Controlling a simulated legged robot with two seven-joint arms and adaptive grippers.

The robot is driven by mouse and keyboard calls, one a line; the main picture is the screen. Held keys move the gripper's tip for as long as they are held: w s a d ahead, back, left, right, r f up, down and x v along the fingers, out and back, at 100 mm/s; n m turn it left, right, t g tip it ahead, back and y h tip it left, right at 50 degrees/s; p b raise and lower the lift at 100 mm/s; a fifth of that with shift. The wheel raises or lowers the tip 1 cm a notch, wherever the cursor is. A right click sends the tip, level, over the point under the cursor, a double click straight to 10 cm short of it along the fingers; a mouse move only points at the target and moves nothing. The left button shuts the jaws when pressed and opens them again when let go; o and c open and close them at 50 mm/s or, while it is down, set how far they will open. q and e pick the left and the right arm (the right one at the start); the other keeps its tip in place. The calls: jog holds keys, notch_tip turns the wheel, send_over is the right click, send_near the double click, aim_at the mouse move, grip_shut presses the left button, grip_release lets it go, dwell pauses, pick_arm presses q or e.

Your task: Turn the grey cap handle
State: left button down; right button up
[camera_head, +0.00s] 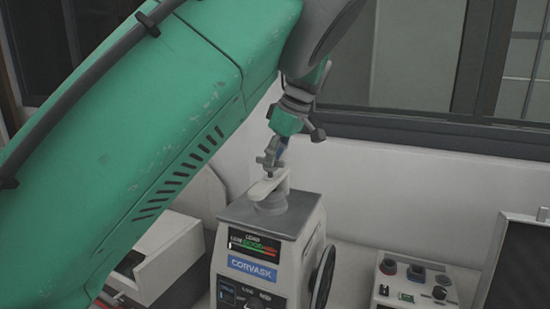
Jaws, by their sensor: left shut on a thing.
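The mounting press (250,246) stands upright on the bench, with a grey top plate, a load display and a blue label on its front. The grey cap handle (267,188) sits on top of the press, on a round grey cap. My left gripper (270,166) comes down from above on my green arm and is shut on the handle. The gripper's fingers are small in the picture, and the handle's far part is partly hidden behind them. My right gripper is not in view.
A black handwheel (322,277) is on the press's right side. A control box (415,284) with knobs stands to the right, beside a dark panel in a pale frame (519,262). A pale box (165,255) is at the left, partly behind my arm. A window is behind.

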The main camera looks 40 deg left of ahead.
pick_arm(q)
jog(key=shift+w+a+r+n, duration=0.1)
jog(key=shift+r+n, duration=0.05)
jog(key=shift+n, duration=0.25)
jog(key=c, duration=1.6)
grip_release()
jog(key=shift+c, duration=0.2)
jog(key=shift+o, duration=0.2)
jog(key=shift+a, duration=0.1)
jog(key=v, duration=1.1)
jog(key=shift+w+r, duration=0.2)
jog(key=shift+w, duration=0.1)
